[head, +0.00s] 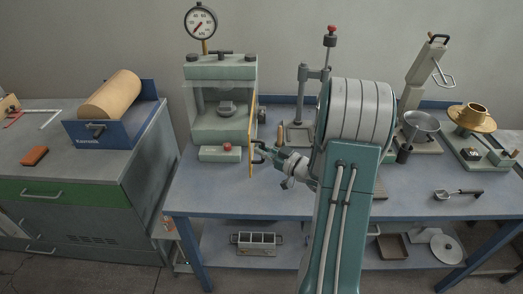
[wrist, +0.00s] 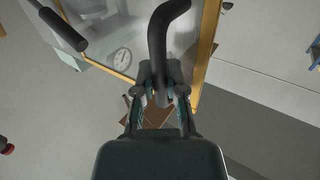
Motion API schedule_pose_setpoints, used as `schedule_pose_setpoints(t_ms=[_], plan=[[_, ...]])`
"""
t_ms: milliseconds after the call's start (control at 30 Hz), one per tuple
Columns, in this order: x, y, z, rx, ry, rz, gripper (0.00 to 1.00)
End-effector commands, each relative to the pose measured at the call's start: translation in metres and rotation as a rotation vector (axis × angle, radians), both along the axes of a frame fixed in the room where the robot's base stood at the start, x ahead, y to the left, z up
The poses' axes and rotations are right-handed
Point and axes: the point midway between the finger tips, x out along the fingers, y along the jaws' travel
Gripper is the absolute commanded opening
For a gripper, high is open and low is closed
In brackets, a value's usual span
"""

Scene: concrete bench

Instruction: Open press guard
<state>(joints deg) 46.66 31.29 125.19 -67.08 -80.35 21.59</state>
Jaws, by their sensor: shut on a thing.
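The press (head: 222,130) is a pale green machine with a dial gauge (head: 201,22) on top, standing on the blue bench. Its guard (head: 252,140) is a clear panel in a yellow frame. In the head view it shows nearly edge-on at the press's right side, standing out toward the front, so the press front is uncovered. My gripper (head: 262,154) is at the guard's right face, shut on the dark guard handle. In the wrist view the black curved handle (wrist: 158,45) runs down between the fingers of my gripper (wrist: 163,92), with the yellow-framed guard (wrist: 207,35) behind.
A drill-like stand (head: 302,90), a bowl scale (head: 421,122) and a brass device (head: 472,118) stand along the bench. A scoop (head: 458,194) lies at front right. The bench front is mostly clear.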

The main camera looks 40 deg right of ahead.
Motion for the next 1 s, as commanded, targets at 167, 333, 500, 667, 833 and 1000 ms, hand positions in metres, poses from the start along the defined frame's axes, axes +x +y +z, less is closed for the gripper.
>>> schedule_pose_setpoints(t_ms=[167,333,500,667,833,1000], plan=[[0.0,0.0,0.0,0.0,0.0,0.0,0.33],[0.0,0.0,0.0,0.0,0.0,0.0,0.51],[0.0,0.0,0.0,0.0,0.0,0.0,0.51],[-0.006,-0.003,0.0,0.0,0.0,-0.003,0.51],[-0.034,-0.013,0.0,0.001,0.0,-0.006,0.51],[-0.068,-0.025,-0.001,0.001,0.0,-0.006,0.51]])
